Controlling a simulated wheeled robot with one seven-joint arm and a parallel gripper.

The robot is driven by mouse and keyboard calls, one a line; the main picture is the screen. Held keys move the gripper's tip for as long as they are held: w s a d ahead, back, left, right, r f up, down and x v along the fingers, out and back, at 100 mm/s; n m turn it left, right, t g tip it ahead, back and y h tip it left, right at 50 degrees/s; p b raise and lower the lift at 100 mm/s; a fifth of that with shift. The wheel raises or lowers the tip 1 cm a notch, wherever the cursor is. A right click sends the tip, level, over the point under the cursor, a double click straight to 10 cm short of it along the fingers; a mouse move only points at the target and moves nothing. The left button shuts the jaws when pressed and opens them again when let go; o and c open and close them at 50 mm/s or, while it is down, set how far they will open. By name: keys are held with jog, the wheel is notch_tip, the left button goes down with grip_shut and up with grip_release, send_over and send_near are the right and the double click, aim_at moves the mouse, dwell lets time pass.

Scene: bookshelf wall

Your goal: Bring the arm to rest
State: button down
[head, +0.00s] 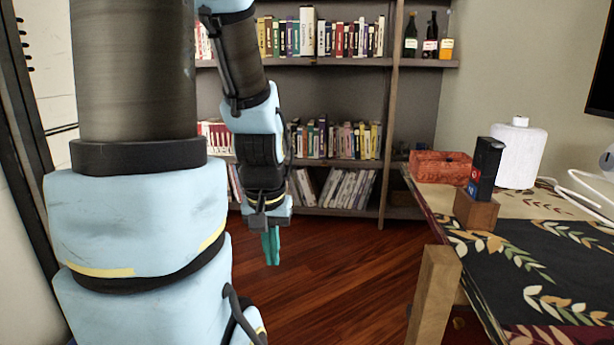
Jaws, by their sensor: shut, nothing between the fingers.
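My gripper (271,246) hangs at the end of my arm, left of centre in the head view. Its teal fingers point down over the wooden floor and are shut with nothing between them. My arm is raised and bent, with its thick light-blue and dark links filling the left of the view. The gripper is clear of the table and appears to be in front of the bookshelf.
A bookshelf (388,140) with rows of books and several bottles (430,38) stands behind. At right, a table (437,285) with a patterned cloth bears a red-brown box (440,167), a white cylinder (520,155) and a dark object (486,165) in a wooden holder (476,211). The floor (345,275) between is clear.

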notch_tip(320, 180, up, 27)
jog(key=p, duration=2.4)
jog(key=shift+f, duration=0.15)
jog(key=shift+d, duration=0.1)
